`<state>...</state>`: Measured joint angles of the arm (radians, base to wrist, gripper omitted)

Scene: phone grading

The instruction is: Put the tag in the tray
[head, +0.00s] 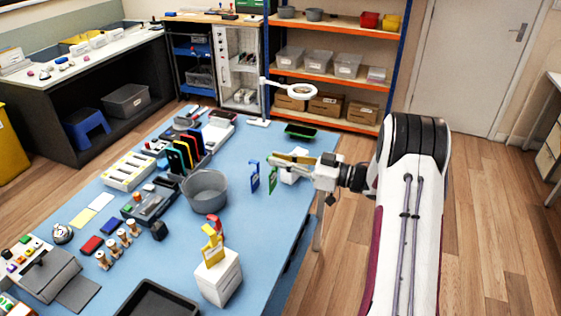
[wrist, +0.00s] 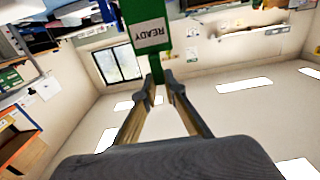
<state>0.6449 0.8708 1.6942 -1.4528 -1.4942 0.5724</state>
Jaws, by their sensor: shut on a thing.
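A green tag marked READY (wrist: 151,30) is in my gripper (wrist: 160,80), which is shut on its narrow end in the wrist view. The green tag also shows in the head view (head: 272,180), beside the fingers of my gripper (head: 273,164) above the blue table's right side. A blue tag (head: 254,176) is just left of it. A yellow tag (head: 212,248) and a red tag (head: 216,225) stand at a white block (head: 219,280) near the front. A black tray (head: 133,309) is at the front edge of view, partly cut off. A small dark-green tray (head: 300,130) is at the back right.
A grey round bin (head: 205,192) stands left of my gripper. A white block (head: 290,178) is partly hidden below my gripper. A magnifier lamp (head: 288,90) stands behind. Several phones, small parts and holders crowd the table's left half. The table between the bin and right edge is mostly clear.

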